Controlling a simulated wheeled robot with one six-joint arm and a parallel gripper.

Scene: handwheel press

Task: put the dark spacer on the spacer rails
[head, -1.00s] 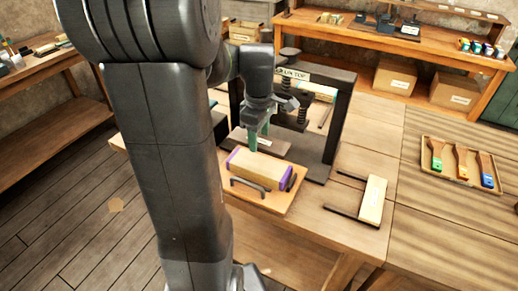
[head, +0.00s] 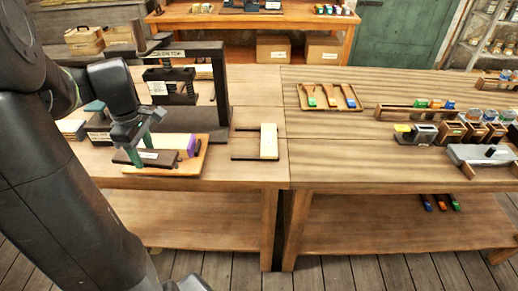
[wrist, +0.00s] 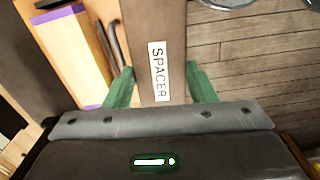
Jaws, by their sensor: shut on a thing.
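The dark spacer (head: 158,157) is a flat brown-grey board with a white label. My gripper (head: 139,147) is shut on it. In the wrist view the spacer (wrist: 155,25), lettered SPACER, lies between the green fingertips (wrist: 161,86). In the head view it appears over the front left of a wooden tray that holds a pale block with purple ends (head: 183,143); the height gap is hard to judge. Right of the press, two dark rails (head: 243,158) lie on the bench, with a pale labelled block (head: 268,141) across their right end. Their left part is bare.
The black press frame (head: 217,85) stands behind the tray (head: 192,168) and beside the rails. The bench in front of the rails is clear. A tray of brushes (head: 328,97) lies further right, with small boxes and jars beyond.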

